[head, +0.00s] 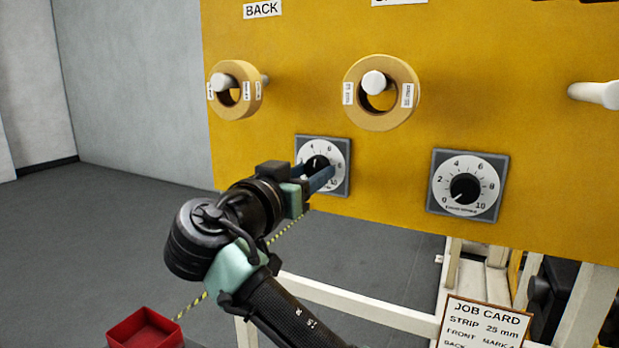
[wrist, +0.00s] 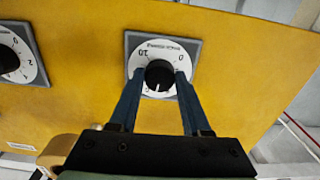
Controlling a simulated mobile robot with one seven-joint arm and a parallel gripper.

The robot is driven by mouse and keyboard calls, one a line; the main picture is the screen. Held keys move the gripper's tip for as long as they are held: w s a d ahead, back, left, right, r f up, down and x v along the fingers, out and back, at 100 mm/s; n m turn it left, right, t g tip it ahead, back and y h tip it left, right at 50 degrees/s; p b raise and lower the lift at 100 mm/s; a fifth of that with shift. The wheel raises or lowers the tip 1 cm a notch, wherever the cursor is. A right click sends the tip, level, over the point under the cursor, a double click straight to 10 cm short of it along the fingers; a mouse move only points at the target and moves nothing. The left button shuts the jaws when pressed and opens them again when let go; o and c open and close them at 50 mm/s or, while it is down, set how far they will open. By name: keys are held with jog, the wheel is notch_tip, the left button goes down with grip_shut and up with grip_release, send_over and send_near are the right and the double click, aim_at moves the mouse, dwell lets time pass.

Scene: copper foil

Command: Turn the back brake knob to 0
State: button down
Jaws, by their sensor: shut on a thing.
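The back brake knob (head: 318,162) is a black knob on a white numbered dial in a grey square plate, low on the yellow panel under the BACK side. In the wrist view the knob (wrist: 159,75) appears upside down, with its white pointer directed away from the 0 and 10 end, roughly mid-scale; the exact number is hard to read. My gripper (head: 322,176) reaches the dial from the lower left. Its two blue fingers are shut on the knob, one on each side. The fingers hide part of the dial.
A second dial (head: 465,187) sits to the right, its pointer near 0. Tan tape rolls hang on white pegs above, one at left (head: 250,103) and one in the middle (head: 410,115). A red bin (head: 145,330) and a job card (head: 484,325) are below.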

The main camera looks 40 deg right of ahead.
jog(key=n+b, duration=0.4)
jog(key=n, duration=0.4)
jog(key=n+p, duration=0.1)
jog(key=n, duration=0.2)
jog(key=n+p, duration=0.1)
jog(key=n, duration=0.1)
jog(key=shift+r+n, duration=0.2)
jog(key=shift+n, duration=0.2)
jog(key=n+p, duration=0.2)
jog(key=n, duration=0.1)
jog(key=shift+n, duration=0.4)
jog(key=n+p, duration=0.3)
jog(key=shift+r+n, duration=0.15)
jog(key=shift+n, duration=0.15)
jog(key=n+p, duration=0.4)
jog(key=n, duration=0.1)
jog(key=shift+p, duration=0.35)
jog(key=shift+n+p, duration=1.05)
jog(key=shift+n, duration=0.15)
jog(key=shift+f, duration=0.2)
